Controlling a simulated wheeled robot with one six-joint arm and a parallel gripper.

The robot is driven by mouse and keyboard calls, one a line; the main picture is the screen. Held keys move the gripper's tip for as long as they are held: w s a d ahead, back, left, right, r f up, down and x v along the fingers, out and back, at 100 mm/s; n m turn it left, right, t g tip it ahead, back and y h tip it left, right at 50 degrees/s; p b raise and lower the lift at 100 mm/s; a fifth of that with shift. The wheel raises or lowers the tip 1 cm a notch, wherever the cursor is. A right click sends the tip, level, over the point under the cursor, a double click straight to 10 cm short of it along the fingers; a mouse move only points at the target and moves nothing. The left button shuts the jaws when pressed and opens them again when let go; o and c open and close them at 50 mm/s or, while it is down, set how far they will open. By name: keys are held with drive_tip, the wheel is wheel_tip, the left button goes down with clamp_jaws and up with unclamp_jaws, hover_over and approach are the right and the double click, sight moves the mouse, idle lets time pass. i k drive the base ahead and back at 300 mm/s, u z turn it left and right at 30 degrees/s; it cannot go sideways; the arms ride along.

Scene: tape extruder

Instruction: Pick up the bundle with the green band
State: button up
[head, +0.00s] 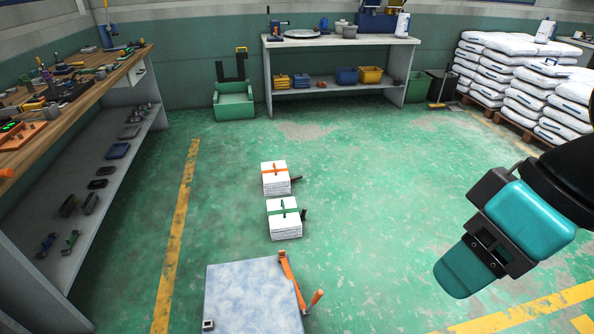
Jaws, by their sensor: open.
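The bundle with the green band (284,225) is a white stacked block on the green floor near the picture's middle. A green band crosses its top, with a small upright green piece on it. A second white bundle with an orange band (274,183) sits just behind it, a narrow gap apart. Each has a small dark piece at its right side. My gripper (463,270) is in the air at the right, teal and black, well to the right of both bundles. It holds nothing that I can see. Its fingers are seen from behind, so the gap between them is hidden.
A blue-grey panel (250,300) with orange handles lies in front of the bundles. A wooden workbench (122,64) with a shelf runs along the left. A white table (340,41) stands at the back, and stacked white sacks (505,75) at the right. The floor between is clear.

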sight(280, 236)
drive_tip(key=z, duration=0.15)
drive_tip(key=k, duration=0.25)
drive_tip(key=z, duration=1.05)
drive_tip(key=k, duration=1.1)
drive_tip(key=z, duration=0.4)
drive_tip(key=i, duration=1.4)
drive_tip(key=u, duration=0.8)
drive_tip(key=i, duration=2.5)
drive_tip(key=u, duration=1.4)
drive_tip(key=i, duration=1.1)
drive_tip(key=u, duration=1.8)
drive_tip(key=i, duration=0.55)
drive_tip(key=u, duration=0.4)
